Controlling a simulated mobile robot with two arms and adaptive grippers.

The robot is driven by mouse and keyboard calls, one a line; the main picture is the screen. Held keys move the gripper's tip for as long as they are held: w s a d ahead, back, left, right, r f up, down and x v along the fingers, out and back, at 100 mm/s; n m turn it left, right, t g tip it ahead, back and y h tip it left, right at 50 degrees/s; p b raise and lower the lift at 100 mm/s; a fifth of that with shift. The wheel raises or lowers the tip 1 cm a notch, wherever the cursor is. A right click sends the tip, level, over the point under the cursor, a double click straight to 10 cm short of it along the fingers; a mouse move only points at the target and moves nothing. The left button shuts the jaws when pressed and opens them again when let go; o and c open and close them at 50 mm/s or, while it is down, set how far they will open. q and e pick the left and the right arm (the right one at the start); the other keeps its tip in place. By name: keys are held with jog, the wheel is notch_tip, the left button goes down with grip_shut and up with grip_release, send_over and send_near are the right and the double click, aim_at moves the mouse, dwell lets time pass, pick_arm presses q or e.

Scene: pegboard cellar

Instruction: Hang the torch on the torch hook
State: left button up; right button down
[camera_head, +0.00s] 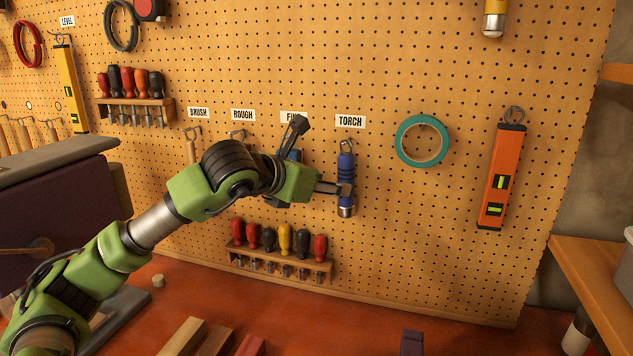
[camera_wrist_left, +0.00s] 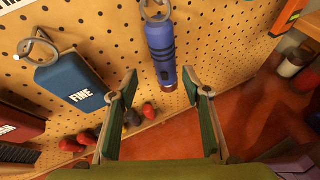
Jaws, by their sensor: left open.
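The torch (camera_head: 345,172) is blue with a silver end and hangs upright against the pegboard under the TORCH label. Its top ring is at the torch hook (camera_head: 346,143); in the wrist view the ring also shows around the hook wire. My left gripper (camera_head: 322,157) is open beside the torch, with one finger crossing its lower part in the head view. In the left wrist view the torch (camera_wrist_left: 161,45) stands between and beyond the open fingertips (camera_wrist_left: 158,83), with nothing held. Whether a finger touches it I cannot tell. My right gripper is not in view.
A blue FINE block (camera_wrist_left: 70,85) hangs left of the torch, close to my left finger. A teal tape ring (camera_head: 402,152) and an orange level (camera_head: 500,178) hang to the right. A screwdriver rack (camera_head: 280,262) is below. Bare pegboard lies below the torch.

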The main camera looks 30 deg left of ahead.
pick_arm(q)
jog(key=v, duration=1.1)
jog(key=shift+s, duration=0.35)
jog(key=shift+r, duration=0.2)
